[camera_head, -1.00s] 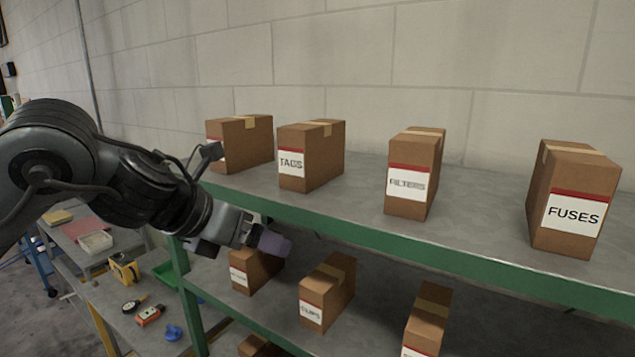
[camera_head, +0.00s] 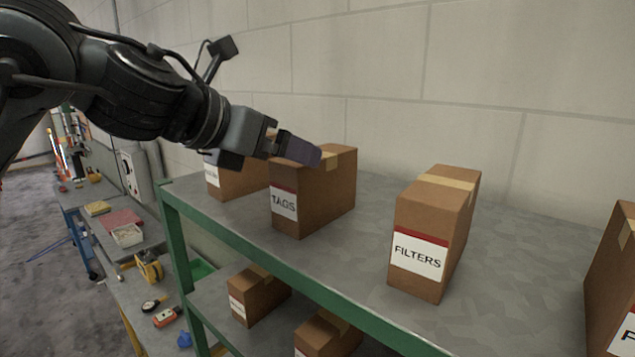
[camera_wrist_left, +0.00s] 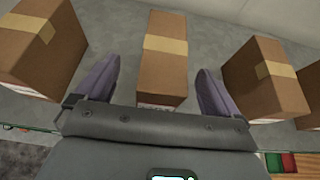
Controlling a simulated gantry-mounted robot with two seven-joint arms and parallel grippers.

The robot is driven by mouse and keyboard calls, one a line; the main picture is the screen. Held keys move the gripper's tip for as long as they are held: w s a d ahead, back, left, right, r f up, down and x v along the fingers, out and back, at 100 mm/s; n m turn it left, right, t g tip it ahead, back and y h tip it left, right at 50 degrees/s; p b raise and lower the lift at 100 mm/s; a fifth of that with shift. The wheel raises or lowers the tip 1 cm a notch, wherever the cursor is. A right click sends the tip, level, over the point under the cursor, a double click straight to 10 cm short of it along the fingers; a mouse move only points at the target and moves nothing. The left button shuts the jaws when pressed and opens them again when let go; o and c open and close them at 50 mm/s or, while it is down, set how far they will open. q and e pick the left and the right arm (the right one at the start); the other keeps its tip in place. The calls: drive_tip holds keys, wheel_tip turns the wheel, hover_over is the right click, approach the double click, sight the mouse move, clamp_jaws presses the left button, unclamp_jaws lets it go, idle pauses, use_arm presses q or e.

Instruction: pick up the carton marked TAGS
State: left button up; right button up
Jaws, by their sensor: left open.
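The carton marked TAGS (camera_head: 315,203) is a brown box with tan tape and a red-and-white label. It stands upright on the top shelf. My left gripper (camera_head: 308,150) is open at the carton's top, in front of its upper face in the head view. In the left wrist view the open fingers (camera_wrist_left: 160,68) lie on either side of the middle carton (camera_wrist_left: 164,72), apart from it in the picture. Its position in the row matches TAGS; its label is mostly hidden by the gripper body. My right gripper is not in view.
The FILTERS carton (camera_head: 432,225) stands to the right, with another carton (camera_head: 610,270) at the right edge. A partly hidden carton (camera_head: 238,182) is close on the left. The green-edged shelf (camera_head: 520,270) has bare room between cartons. A wall (camera_head: 480,80) stands behind.

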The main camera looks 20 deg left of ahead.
sight(316, 186)
use_arm(q)
drive_tip(key=p+x, duration=0.1)
drive_tip(key=x, duration=0.1)
drive_tip(key=p+x, duration=0.1)
drive_tip(key=x, duration=0.1)
drive_tip(key=shift+w+d+f, duration=0.1)
drive_tip(key=shift+w+d, duration=0.15)
drive_tip(key=shift+d, duration=0.2)
drive_tip(key=shift+w+d+f, duration=0.15)
drive_tip(key=shift+w+f, duration=0.1)
drive_tip(key=shift+w, duration=0.1)
drive_tip(key=shift+c, duration=0.4)
drive_tip(key=c, duration=1.4)
drive_tip(key=shift+c, duration=0.9)
drive_tip(key=shift+r, duration=0.2)
